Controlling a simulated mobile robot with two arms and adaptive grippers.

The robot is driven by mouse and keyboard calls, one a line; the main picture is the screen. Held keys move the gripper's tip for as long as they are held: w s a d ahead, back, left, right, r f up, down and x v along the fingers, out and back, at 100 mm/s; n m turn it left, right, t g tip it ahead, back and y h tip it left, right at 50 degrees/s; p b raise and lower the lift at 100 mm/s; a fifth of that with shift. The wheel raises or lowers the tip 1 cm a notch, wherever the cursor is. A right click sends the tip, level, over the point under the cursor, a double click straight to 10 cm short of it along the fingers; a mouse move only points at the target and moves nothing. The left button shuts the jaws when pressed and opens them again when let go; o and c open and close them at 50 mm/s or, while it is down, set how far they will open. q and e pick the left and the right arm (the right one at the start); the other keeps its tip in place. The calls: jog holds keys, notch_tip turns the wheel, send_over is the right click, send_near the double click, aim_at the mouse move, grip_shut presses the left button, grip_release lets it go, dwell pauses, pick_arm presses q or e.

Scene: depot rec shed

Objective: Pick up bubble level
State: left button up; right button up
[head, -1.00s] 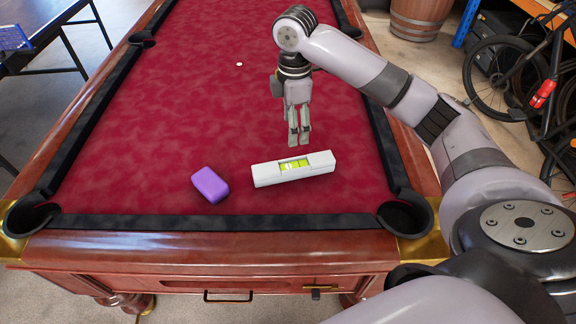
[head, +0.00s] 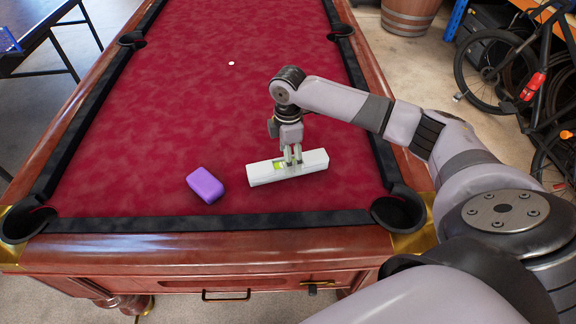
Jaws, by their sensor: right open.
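The bubble level (head: 262,173) is a white bar with a yellow-green vial window in its middle. It lies on the red cloth of the pool table, close to the near rail. My right gripper (head: 293,160) points down at the middle of the level, with its fingers over the vial window and covering part of it. The jaws are open. I cannot tell whether the fingertips touch the level or straddle it. My left gripper is not in view.
A purple block (head: 205,185) lies on the cloth left of the level, apart from it. The near rail (head: 210,222) with corner pockets runs in front. A small white ball (head: 231,63) sits farther back. Most of the cloth (head: 180,100) is clear.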

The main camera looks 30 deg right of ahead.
jog(key=shift+w+d+f, duration=0.1)
jog(key=shift+w+f, duration=0.1)
jog(key=shift+f, duration=1.75)
jog(key=shift+c, duration=0.4)
jog(key=c, duration=1.4)
jog(key=shift+r, duration=0.1)
